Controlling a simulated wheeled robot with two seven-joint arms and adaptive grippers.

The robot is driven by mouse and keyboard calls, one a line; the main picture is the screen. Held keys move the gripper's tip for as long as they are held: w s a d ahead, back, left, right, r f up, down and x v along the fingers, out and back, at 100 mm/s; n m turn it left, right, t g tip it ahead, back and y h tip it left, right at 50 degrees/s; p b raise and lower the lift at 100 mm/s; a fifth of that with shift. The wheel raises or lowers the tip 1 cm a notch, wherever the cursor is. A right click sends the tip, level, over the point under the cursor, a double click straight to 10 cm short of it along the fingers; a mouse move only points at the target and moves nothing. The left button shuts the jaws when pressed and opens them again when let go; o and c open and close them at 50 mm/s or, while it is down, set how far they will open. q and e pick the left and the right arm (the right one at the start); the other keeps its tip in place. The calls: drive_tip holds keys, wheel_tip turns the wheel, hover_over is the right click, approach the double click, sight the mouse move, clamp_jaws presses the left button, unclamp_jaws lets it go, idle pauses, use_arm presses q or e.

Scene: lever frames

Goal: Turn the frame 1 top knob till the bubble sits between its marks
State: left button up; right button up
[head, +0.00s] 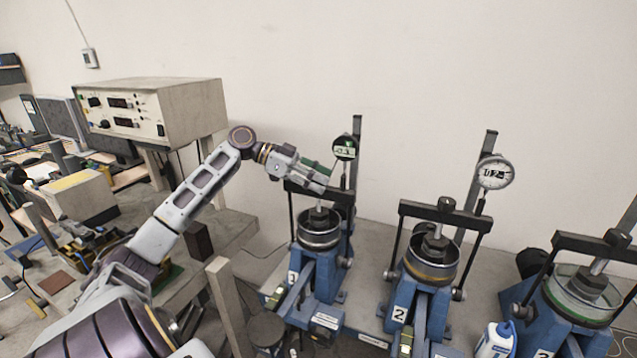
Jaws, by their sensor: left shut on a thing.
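Frame 1 (318,273) is the blue lever frame with the "1" label, left of the other frames. Its black crossbar (303,188) spans above a round metal ring. My left gripper (322,180) is shut at the top of frame 1, at the crossbar. The top knob is hidden by the fingers. A green strip (318,167) shows just behind the fingers; I cannot make out a bubble or its marks. My right gripper is not in view.
Frame 2 (426,290), with its white dial gauge (494,172), stands to the right. Another blue frame (566,322) is at the far right. A white and blue bottle (495,342) stands between them. A beige instrument box (180,108) is behind my left arm.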

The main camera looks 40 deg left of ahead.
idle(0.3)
use_arm(q)
drive_tip(key=o, duration=1.1)
drive_tip(key=shift+c, duration=0.2)
drive_tip(key=v, duration=1.2)
drive_tip(key=shift+s, duration=0.1)
